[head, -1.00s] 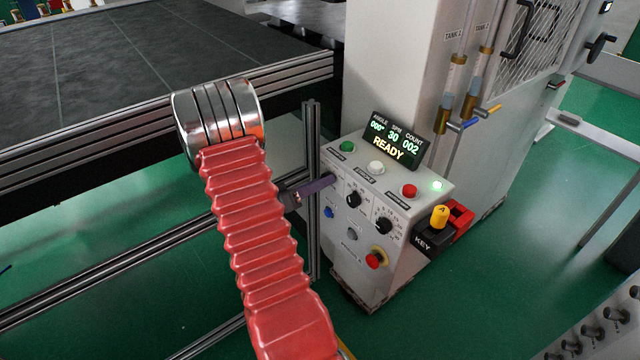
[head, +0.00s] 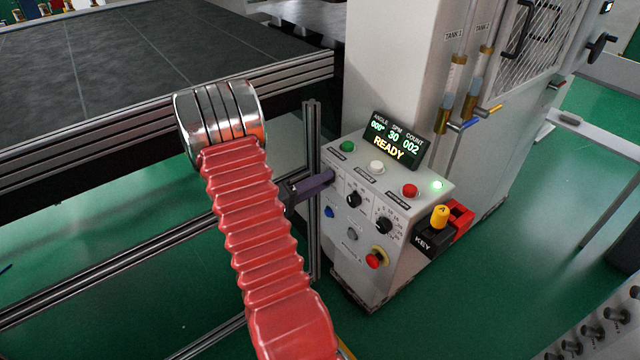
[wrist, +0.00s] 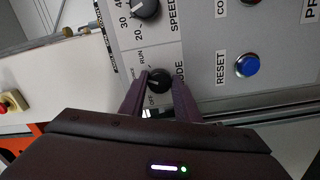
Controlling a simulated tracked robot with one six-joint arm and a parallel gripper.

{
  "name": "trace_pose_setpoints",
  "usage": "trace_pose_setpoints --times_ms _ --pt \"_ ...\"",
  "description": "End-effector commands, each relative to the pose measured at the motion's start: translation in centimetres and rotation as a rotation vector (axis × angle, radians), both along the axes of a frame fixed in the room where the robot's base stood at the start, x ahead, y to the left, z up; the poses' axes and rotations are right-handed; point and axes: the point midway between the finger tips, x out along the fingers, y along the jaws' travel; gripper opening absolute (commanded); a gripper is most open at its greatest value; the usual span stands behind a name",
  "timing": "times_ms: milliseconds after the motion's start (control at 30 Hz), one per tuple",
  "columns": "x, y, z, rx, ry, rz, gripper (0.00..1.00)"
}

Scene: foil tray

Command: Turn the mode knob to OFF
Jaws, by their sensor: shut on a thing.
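The mode knob (wrist: 158,79) is black and round, on the light panel in the wrist view, with the MODE label to its right and RUN and OFF lettering on its left side. A pale mark on the knob faces roughly left; I cannot tell exactly which label it meets. My gripper (wrist: 158,86) has its two dark purple fingers on either side of the knob, shut on it.
The speed knob (wrist: 145,7) sits just past the mode knob, and the blue RESET button (wrist: 246,65) to its right. A lit READY display (head: 390,145) tops the box. An upright metal post (head: 312,240) stands close beside my gripper. A red emergency button (head: 374,260) is lower down.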

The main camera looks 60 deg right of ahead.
Motion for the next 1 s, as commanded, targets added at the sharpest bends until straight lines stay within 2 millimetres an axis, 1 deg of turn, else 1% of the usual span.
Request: trace_pose_setpoints --times_ms 33,1000 --pt "0.27 -0.14 -0.18 0.024 0.035 0.009 0.07" --pt "0.15 -0.09 -0.02 0.439 0.857 0.007 0.07"
